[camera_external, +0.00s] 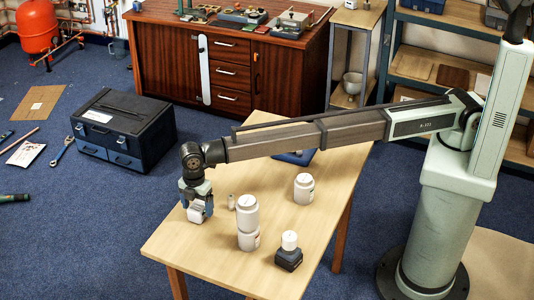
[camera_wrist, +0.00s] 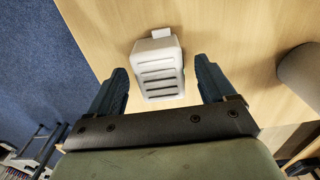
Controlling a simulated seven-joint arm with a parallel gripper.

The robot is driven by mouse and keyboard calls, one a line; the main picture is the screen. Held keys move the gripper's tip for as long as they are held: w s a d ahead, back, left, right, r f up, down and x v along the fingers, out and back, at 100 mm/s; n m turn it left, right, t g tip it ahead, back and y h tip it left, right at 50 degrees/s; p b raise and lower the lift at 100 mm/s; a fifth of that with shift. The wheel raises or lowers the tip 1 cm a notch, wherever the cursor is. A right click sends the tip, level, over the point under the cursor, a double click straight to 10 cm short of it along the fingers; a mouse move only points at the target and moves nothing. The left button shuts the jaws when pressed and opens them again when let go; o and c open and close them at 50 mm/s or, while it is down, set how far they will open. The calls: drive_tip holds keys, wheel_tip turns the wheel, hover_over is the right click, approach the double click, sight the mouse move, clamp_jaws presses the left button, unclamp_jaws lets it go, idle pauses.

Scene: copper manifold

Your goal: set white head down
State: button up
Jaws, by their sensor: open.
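The white head (camera_wrist: 158,68) is a pale, slotted block with a small tab at its far end. In the wrist view it lies on the wooden table, between the two fingers of my gripper (camera_wrist: 162,82). The fingers are open, with a visible gap on each side of the block. In the external view my gripper (camera_external: 197,204) is low over the table's left end, pointing down. The white block (camera_external: 195,213) shows there at the fingers, partly hidden by them.
On the table (camera_external: 215,262), a tall white container (camera_external: 247,213) stands right of my gripper, with a small pale piece (camera_external: 231,202) between. Farther right are a white jar (camera_external: 304,188) and a dark block with a white top (camera_external: 288,258). The table's left edge is close.

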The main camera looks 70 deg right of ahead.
sight(198, 206)
wheel_tip(198, 206, up, 11)
drive_tip(key=shift+r, duration=0.15)
idle(0.7)
